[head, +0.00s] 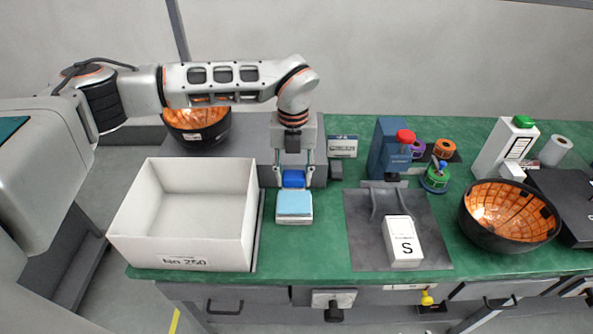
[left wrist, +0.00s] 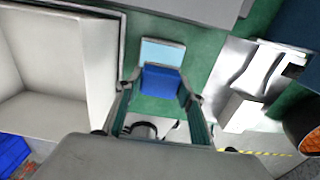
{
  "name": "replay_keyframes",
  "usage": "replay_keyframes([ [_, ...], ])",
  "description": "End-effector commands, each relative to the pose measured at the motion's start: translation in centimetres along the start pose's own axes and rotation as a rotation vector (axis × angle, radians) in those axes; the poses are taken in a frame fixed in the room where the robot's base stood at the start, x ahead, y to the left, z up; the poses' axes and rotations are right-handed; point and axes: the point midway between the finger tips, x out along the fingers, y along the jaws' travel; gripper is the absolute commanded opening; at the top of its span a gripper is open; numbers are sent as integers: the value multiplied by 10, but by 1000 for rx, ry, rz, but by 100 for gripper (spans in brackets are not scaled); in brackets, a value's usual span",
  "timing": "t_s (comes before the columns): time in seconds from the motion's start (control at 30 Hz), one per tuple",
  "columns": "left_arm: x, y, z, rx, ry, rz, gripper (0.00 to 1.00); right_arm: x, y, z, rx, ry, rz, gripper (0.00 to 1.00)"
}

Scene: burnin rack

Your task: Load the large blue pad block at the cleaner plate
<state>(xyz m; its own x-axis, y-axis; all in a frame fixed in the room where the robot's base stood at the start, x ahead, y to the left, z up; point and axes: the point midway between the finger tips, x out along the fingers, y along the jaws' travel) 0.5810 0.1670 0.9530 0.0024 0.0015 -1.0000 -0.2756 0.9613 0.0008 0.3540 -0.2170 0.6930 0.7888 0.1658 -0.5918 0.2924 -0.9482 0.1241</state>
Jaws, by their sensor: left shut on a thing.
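My left gripper (head: 293,181) reaches down over the green bench and is shut on a blue block (head: 294,178). In the left wrist view the blue block (left wrist: 161,81) sits between the two fingers (left wrist: 160,92). Directly in front of it, on the near side in the head view, lies a white plate with a light-blue top (head: 294,205); it also shows in the left wrist view (left wrist: 163,52). The block's underside is hidden, so I cannot tell whether it touches the bench or the plate. My right gripper is not in view.
An open white box (head: 182,262) stands left of the plate. Right of it is a grey mat (head: 365,245) bearing a white block marked S (head: 403,241). A black bowl with orange inside (head: 510,215) stands farther right. A blue device (head: 386,150) stands behind the mat.

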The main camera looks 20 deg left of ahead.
Motion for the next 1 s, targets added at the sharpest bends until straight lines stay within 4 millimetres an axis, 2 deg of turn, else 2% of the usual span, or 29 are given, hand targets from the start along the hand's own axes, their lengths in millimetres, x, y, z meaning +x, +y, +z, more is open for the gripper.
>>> replay_keyframes([
  [0.13,10,0,0,0,1,0,21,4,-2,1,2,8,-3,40],
  [0.37,33,0,-1,0,1,-1,21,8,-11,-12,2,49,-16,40],
  [0.6,54,-1,-1,0,2,-1,21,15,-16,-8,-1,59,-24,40],
  [1.0,57,-1,-1,0,1,-1,21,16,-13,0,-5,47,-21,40],
])
